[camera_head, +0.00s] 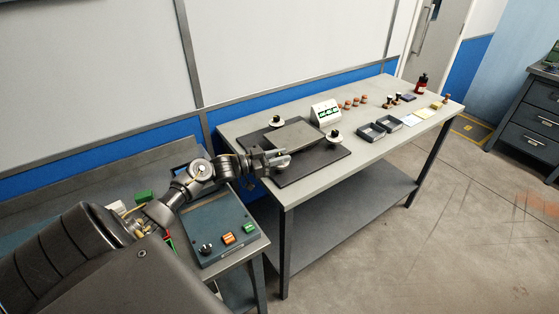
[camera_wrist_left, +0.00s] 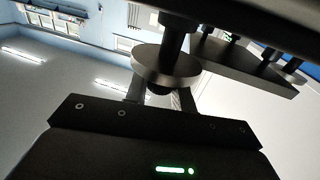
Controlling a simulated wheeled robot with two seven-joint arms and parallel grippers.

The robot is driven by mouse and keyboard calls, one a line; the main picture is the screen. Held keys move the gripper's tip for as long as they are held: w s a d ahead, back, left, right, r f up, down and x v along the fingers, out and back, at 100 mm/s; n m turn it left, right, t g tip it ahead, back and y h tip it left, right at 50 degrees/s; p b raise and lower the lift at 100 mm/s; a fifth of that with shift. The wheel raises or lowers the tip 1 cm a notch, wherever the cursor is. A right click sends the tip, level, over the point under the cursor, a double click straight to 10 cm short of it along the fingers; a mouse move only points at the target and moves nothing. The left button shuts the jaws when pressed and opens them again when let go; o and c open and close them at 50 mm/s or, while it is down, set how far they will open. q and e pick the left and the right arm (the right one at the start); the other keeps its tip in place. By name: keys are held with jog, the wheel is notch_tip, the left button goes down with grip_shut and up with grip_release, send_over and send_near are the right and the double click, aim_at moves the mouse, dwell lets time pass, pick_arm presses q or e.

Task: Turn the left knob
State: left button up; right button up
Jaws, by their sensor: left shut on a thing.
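A black base plate (camera_head: 312,167) lies on the near-left end of the long grey table and carries a raised grey plate (camera_head: 293,139). Round pale knobs with dark centres stand around it: a back knob (camera_head: 275,121) and a right knob (camera_head: 334,136). My left gripper (camera_head: 277,163) is at the front-left of the base plate, shut on the left knob (camera_wrist_left: 165,66), which my fingers partly hide. In the left wrist view the knob is a round grey disc on a dark stem, with the gripper fingers (camera_wrist_left: 160,97) at it. My right gripper is not in view.
A green-lit display (camera_head: 325,112) stands behind the plate. Dark trays (camera_head: 371,132), several small orange-brown parts and a red bottle (camera_head: 421,83) sit further right. A control panel (camera_head: 222,228) with a black dial is on the lower bench beneath my left arm.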

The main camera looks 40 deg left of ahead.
pick_arm(q)
jog(key=shift+h, duration=0.3)
jog(key=o, duration=1)
jog(key=shift+c, duration=0.2)
jog(key=shift+s+a+f, duration=0.1)
jog(key=shift+s+a, duration=0.1)
jog(key=shift+s, duration=0.1)
jog(key=b+v, duration=0.1)
jog(key=v, duration=0.5)
jog(key=shift+s+a+b, duration=0.25)
jog(key=shift+s+b, duration=0.1)
jog(key=shift+b, duration=0.05)
